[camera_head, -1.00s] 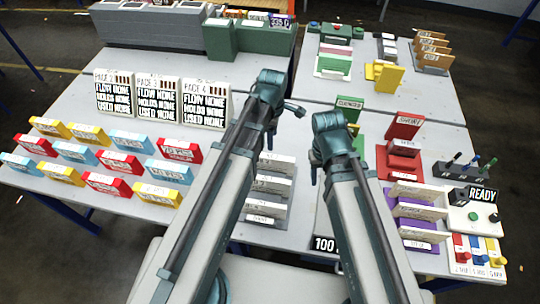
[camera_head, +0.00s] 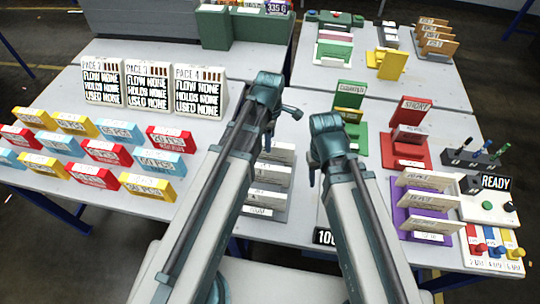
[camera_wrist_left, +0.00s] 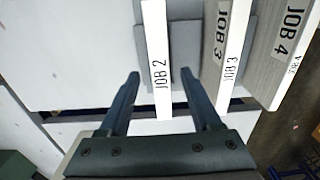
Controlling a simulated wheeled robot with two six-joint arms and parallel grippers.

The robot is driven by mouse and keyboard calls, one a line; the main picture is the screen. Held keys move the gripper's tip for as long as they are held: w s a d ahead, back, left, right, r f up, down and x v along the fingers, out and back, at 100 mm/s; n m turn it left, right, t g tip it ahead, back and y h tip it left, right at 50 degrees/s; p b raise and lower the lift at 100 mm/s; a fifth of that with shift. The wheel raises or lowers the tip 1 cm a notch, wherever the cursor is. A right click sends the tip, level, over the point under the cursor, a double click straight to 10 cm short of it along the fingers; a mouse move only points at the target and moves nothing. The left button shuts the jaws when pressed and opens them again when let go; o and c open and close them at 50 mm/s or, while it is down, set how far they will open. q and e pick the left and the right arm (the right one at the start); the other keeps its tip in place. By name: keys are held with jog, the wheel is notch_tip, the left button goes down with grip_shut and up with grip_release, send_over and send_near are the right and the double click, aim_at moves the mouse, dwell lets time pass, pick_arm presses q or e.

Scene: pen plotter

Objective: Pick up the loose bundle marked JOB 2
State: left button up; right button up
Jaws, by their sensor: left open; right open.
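The bundle marked JOB 2 (camera_wrist_left: 156,60) is a narrow white-edged piece in the left wrist view, standing in front of a grey holder. My left gripper (camera_wrist_left: 160,76) is open, with one finger on each side of the JOB 2 strip and visible gaps between. Bundles marked JOB 3 (camera_wrist_left: 232,60) and JOB 4 (camera_wrist_left: 287,40) are to its right. In the head view my left gripper (camera_head: 270,135) hangs by the rack of pale bundles (camera_head: 272,172), partly hidden by my arm; labels there are unreadable. My right gripper (camera_head: 314,175) is open and empty, right of that rack.
Purple (camera_head: 425,215), red (camera_head: 405,145) and green (camera_head: 349,125) holders stand to the right. Coloured cards (camera_head: 100,150) stand in rows at the left, with PACE boards (camera_head: 200,92) behind. A READY panel (camera_head: 490,205) is at the far right.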

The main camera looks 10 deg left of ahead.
pick_arm(q)
notch_tip(320, 180, down, 5)
jog(key=b, duration=0.5)
jog(key=shift+f, duration=0.15)
pick_arm(e)
notch_tip(320, 180, down, 5)
jog(key=shift+f, duration=0.15)
pick_arm(q)
jog(key=shift+c, duration=0.3)
grip_shut()
